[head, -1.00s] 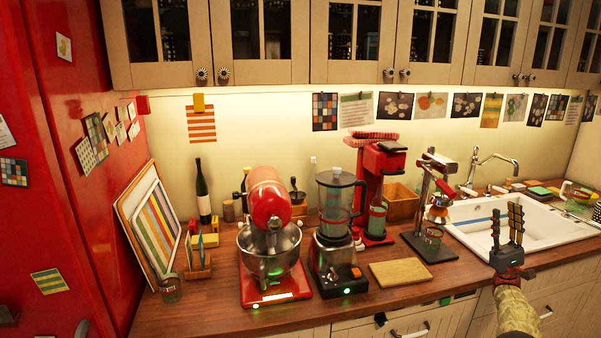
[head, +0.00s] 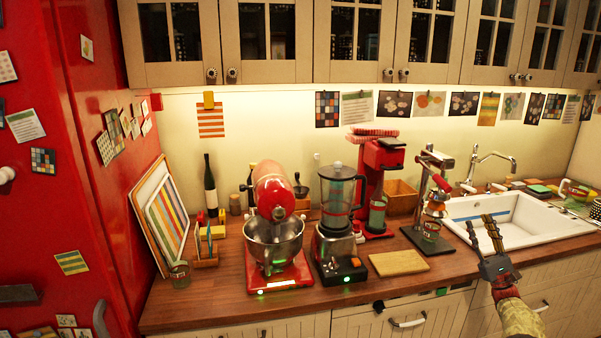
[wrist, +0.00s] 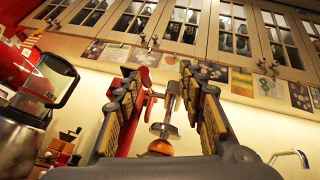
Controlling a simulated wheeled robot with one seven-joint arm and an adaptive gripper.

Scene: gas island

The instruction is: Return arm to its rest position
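My gripper (head: 484,236) is at the right of the head view, raised in front of the counter edge and the white sink. In the wrist view, its two fingers (wrist: 165,100) stand apart with nothing held between them. Through the gap I see the lever juicer and an orange-red round thing (wrist: 160,147) on the counter side. My arm comes up from the bottom right of the head view.
The wooden counter (head: 212,302) holds a red stand mixer (head: 272,195), a blender (head: 338,200), a cutting board (head: 398,262) and a lever juicer (head: 430,200). The white sink (head: 545,225) lies behind my gripper. Cabinets (head: 350,40) hang above. A red fridge (head: 70,180) stands at left.

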